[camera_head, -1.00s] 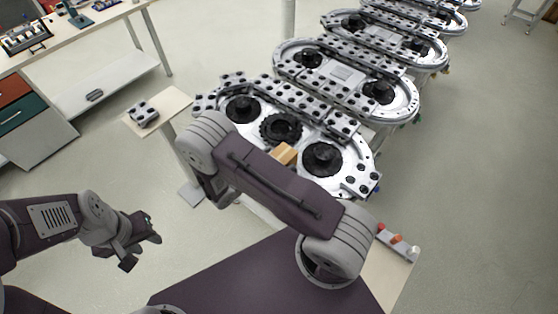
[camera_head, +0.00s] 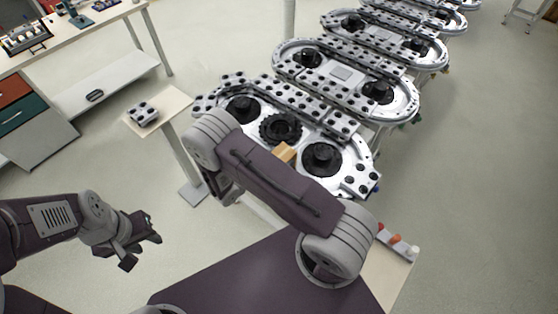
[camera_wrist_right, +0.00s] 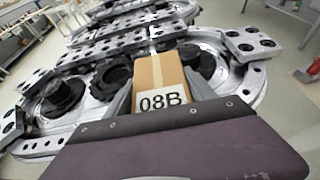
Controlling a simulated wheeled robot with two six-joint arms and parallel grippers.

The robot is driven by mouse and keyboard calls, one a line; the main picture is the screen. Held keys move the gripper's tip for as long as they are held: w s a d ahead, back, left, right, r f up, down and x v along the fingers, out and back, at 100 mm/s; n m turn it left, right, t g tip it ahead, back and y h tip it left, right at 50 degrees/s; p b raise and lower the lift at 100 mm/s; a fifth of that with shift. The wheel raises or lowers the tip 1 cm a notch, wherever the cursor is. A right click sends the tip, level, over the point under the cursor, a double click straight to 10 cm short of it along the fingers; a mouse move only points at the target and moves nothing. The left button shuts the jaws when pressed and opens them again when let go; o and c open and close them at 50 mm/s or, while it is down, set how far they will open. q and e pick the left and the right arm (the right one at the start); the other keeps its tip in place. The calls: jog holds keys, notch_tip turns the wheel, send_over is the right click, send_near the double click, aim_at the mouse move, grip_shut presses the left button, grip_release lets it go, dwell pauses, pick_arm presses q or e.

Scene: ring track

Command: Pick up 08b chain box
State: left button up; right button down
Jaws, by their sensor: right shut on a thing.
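The cardboard chain box marked 08B (camera_wrist_right: 163,83) is in the middle of the right wrist view. In the head view only a small part of the box (camera_head: 285,152) shows past my right forearm. My right gripper (camera_wrist_right: 165,100) is shut on the box, with a finger along each side. In the head view my right gripper is hidden by the arm. The box is in front of the nearest ring track; I cannot tell whether it touches it. My left gripper (camera_head: 143,245) is open and empty at the lower left, away from the box.
The nearest ring track (camera_head: 352,158) has dark round hubs and studded links. More ring tracks (camera_head: 345,75) stretch behind it. A small side table (camera_head: 172,101) holds a studded block (camera_head: 143,114). A workbench (camera_head: 112,14) stands at the upper left.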

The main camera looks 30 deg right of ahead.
jog(key=shift+r, duration=0.6)
notch_tip(320, 180, up, 3)
jog(key=shift+f+b, duration=0.1)
jog(key=shift+b, duration=0.45)
jog(key=s+d+r+b, duration=0.2)
jog(key=d+r, duration=0.5)
jog(key=d, duration=0.4)
jog(key=shift+s+d+b, duration=0.15)
jog(key=shift+d+b, duration=0.1)
jog(key=shift+b, duration=0.05)
